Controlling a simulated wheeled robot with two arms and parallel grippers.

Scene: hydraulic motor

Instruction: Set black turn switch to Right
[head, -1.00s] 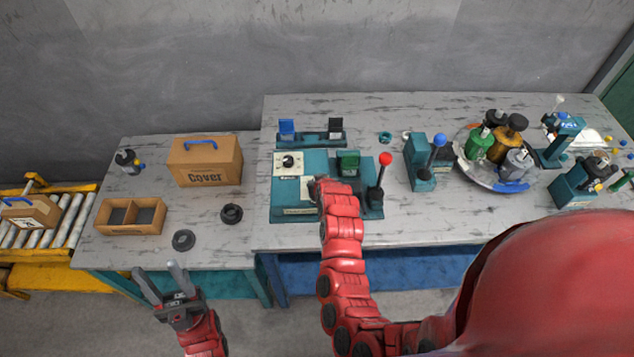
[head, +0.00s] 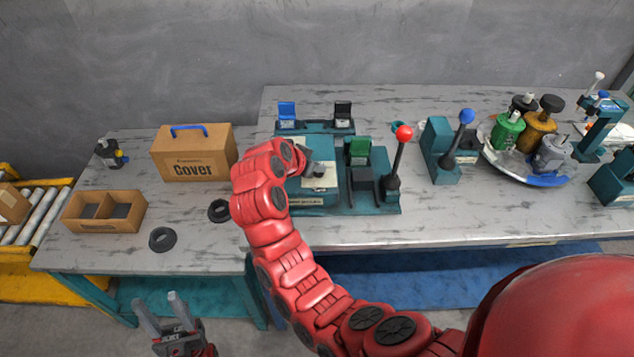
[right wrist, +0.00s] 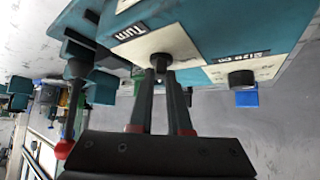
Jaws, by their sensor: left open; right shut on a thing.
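The black turn switch (right wrist: 161,62) sits on a white plate (right wrist: 150,48) marked "Turn" in the right wrist view. My right gripper (right wrist: 164,74) has its two fingers around the switch and is shut on it. In the head view my right gripper (head: 305,160) is over the teal control station (head: 374,208), and its wrist hides the switch there. The switch's exact turned angle cannot be told. My left gripper (head: 162,308) is open and empty, low in front of the left table.
A second black knob (right wrist: 241,79) is beside the switch. A blue-knobbed lever (head: 466,117) is further right. A Cover box (head: 194,155) stands left.

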